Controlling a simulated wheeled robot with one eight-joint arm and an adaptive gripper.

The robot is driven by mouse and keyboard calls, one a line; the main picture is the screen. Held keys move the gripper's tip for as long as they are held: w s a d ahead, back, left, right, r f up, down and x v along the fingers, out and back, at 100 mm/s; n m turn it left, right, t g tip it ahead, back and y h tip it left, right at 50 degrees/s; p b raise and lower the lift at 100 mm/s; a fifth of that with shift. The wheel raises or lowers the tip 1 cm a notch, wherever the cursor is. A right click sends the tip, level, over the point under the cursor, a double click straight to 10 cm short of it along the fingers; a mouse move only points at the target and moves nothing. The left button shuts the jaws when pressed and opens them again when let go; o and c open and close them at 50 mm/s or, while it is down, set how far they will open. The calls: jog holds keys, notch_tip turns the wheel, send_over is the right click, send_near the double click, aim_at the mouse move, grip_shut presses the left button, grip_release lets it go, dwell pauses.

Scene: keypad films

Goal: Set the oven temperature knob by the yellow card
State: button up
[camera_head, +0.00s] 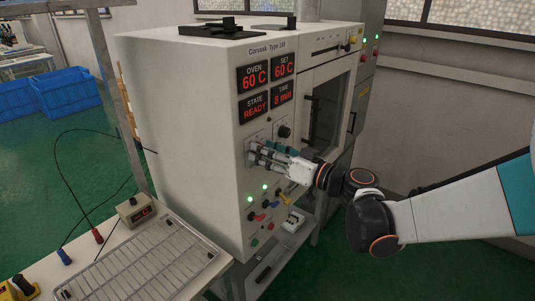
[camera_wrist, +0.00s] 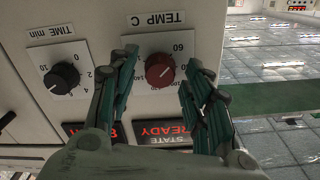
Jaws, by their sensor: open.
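The red temperature knob (camera_wrist: 160,68) sits on a white dial plate labelled TEMP C, upside down in the wrist view. My gripper (camera_wrist: 158,60) is open, with one finger on each side of the knob; whether either finger touches it I cannot tell. In the head view my gripper (camera_head: 262,156) is at the oven (camera_head: 180,120) front, below the displays, and hides the knob. The OVEN display (camera_head: 253,78) and SET display (camera_head: 284,68) both read 60 C. STATE reads READY. No yellow card can be made out clearly.
The black time knob (camera_wrist: 62,76) is beside the temperature dial; it also shows in the head view (camera_head: 284,131). Plugs and green lamps (camera_head: 264,187) are below my gripper. The oven door (camera_head: 325,115) is to the right. A bench with a wire rack (camera_head: 150,262) is front left.

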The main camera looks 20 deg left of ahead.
jog(key=shift+c, duration=0.2)
jog(key=c, duration=1)
jog(key=shift+m, duration=0.5)
jog(key=shift+m+b, duration=0.6)
jog(key=shift+m, duration=8.8)
